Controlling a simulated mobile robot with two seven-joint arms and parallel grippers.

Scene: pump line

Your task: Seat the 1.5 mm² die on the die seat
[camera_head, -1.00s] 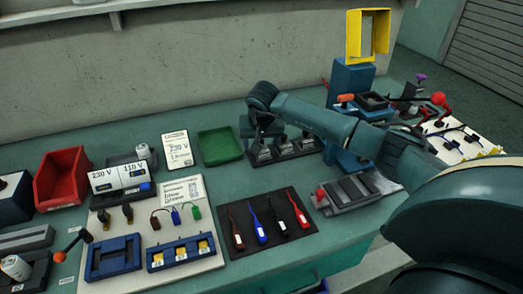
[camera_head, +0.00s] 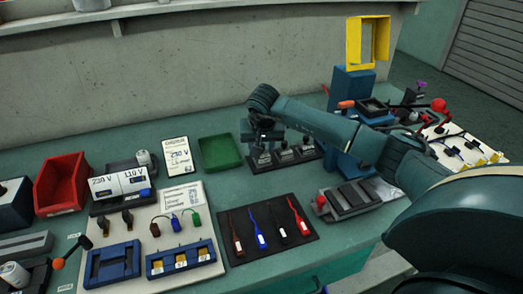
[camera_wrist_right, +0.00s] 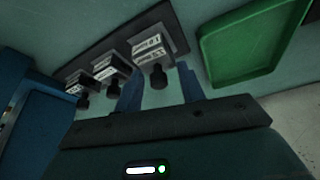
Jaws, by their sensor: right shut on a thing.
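Three dies with white labels and dark knobs stand in a row on a dark rack (camera_head: 312,153); in the right wrist view the labels are too blurred to read surely. My right gripper (camera_head: 262,142) is at the leftmost die (camera_head: 262,158). In the right wrist view, my right gripper's blue fingers (camera_wrist_right: 159,86) are shut on the knob of the nearest die (camera_wrist_right: 150,46), which appears still at its rack place. The other two dies (camera_wrist_right: 112,63) stand beyond it. A blue press (camera_head: 350,85) with a dark top part stands to the right; I cannot tell its seat clearly. My left gripper is out of view.
A green tray (camera_head: 219,153) lies left of the rack. A dark mat (camera_head: 235,217) with several coloured tools and a grey fixture (camera_head: 350,200) lie in front. My right arm crosses before the press. A yellow frame (camera_head: 352,40) rises above it.

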